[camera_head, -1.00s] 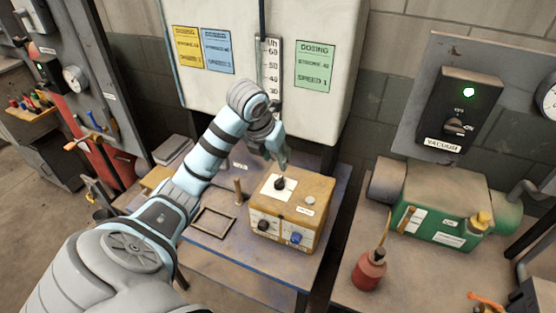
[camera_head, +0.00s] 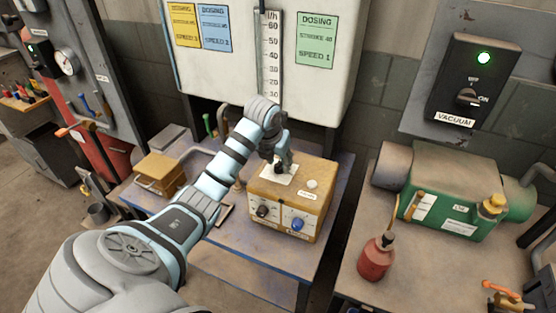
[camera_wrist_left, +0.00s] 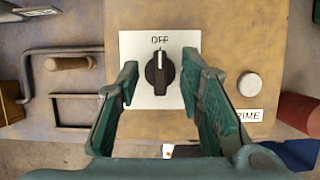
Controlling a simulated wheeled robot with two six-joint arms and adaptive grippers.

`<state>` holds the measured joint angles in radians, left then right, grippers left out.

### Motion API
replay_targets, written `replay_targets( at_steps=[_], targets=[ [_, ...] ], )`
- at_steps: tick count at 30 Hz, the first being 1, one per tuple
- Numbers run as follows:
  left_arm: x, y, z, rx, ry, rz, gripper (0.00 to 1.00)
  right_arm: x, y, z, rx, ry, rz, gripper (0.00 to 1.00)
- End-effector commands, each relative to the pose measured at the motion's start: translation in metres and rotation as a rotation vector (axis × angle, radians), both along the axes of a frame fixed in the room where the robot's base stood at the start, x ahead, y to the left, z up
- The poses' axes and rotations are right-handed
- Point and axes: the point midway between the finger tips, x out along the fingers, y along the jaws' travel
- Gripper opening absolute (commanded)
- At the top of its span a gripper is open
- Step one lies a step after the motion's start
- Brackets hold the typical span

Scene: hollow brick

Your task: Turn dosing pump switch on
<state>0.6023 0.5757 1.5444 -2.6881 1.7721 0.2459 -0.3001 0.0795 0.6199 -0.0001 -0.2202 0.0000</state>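The dosing pump (camera_head: 295,196) is a yellow box on the bench, with a white plate on top. In the left wrist view its black rotary switch (camera_wrist_left: 160,71) sits on the white plate (camera_wrist_left: 135,47), its white mark pointing up towards the word OFF. My left gripper (camera_wrist_left: 158,85) is open, with one green finger on each side of the switch and gaps between. In the head view the left gripper (camera_head: 279,163) is right over the plate and hides the switch. My right gripper is not in view.
A silver button (camera_wrist_left: 249,84) labelled PRIME is beside the plate. A dark knob (camera_head: 262,211) and a blue knob (camera_head: 298,224) are on the pump's front. A red oil can (camera_head: 375,260) and a green vacuum pump (camera_head: 445,203) stand at right.

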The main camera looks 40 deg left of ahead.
Motion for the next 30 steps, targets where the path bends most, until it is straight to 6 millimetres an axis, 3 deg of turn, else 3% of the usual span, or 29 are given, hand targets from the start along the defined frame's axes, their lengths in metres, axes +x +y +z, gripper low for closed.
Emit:
replay_targets(
  at_steps=[2,8,20,30],
  targets=[
    [-0.0001,0.0000,0.0001,0.000,0.000,0.000,0.33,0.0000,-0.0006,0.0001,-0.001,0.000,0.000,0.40],
    [-0.0002,-0.0001,0.0002,-0.001,0.000,0.000,0.01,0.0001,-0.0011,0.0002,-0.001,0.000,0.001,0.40],
    [-0.0004,0.0007,0.0004,-0.001,0.000,-0.058,0.00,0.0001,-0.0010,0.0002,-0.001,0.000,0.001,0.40],
    [-0.0004,0.0024,0.0003,0.000,0.000,-0.290,0.00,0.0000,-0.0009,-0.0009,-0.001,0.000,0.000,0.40]
  ],
)
